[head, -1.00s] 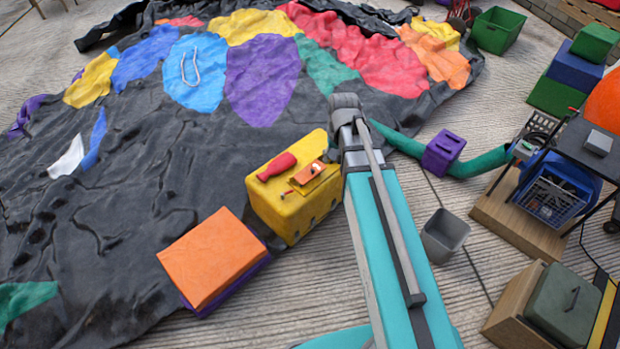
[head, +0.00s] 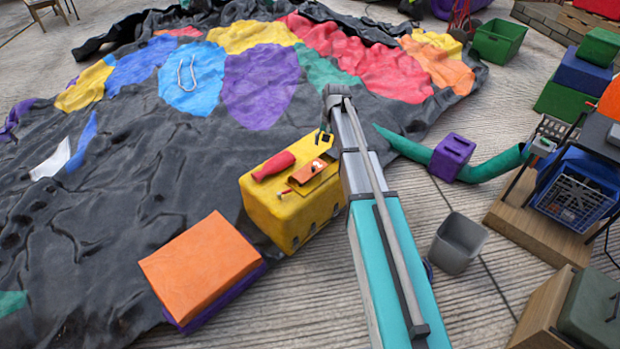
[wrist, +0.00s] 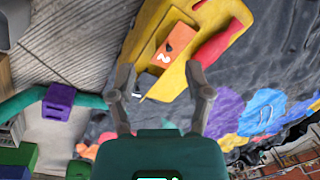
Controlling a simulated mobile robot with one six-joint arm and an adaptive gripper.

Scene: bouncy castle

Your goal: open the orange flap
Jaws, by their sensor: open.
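A small orange piece (head: 313,170) with dark and white marks lies on top of the yellow box (head: 292,222). It also shows in the wrist view (wrist: 171,44). A larger orange panel (head: 199,264) lies flat on a purple block at the lower left. I cannot tell which of the two is the flap. My gripper (head: 323,137) is small at the arm's end, by the far edge of the yellow box. In the wrist view my gripper (wrist: 160,78) is open and empty, with the orange piece ahead between and beyond its fingers.
A red bottle-shaped thing (head: 273,165) lies beside the orange piece. A grey bin (head: 457,243) stands right of my arm. A teal tube with a purple block (head: 452,157) lies beyond it. The deflated black castle sheet (head: 100,215) covers the left.

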